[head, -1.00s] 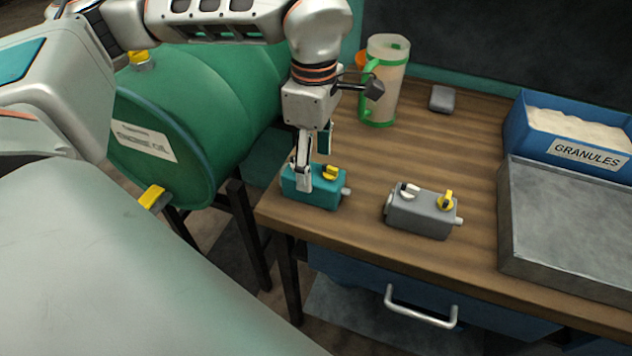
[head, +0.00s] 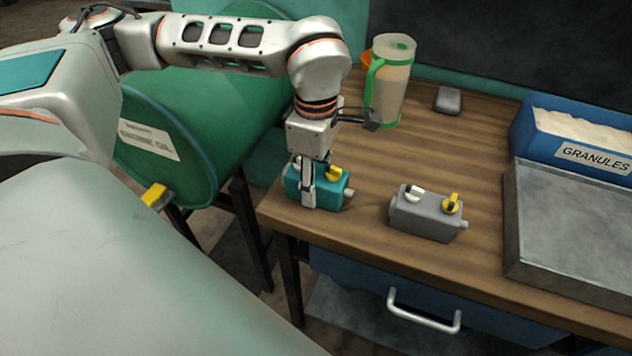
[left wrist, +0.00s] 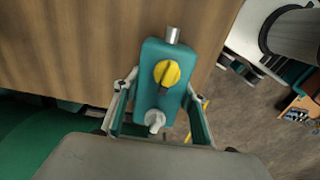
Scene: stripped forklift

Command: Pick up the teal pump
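The teal pump (head: 332,190) stands on the wooden table near its left front corner. It has a yellow knob, a white knob and a short metal outlet at its right end. It also shows in the left wrist view (left wrist: 156,98), between my fingers. My left gripper (head: 311,188) points down over the pump, with one finger in front of its near side. In the left wrist view my left gripper (left wrist: 158,118) is open, one finger on each side of the pump, with narrow gaps. The far finger is mostly hidden in the head view. My right gripper is not in view.
A similar grey pump (head: 425,217) stands to the right. A clear jug with green trim (head: 389,85) and a small grey block (head: 448,100) are behind. A blue granules bin (head: 570,150) and metal tray (head: 575,235) are at right. A green drum (head: 180,130) is beside the table.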

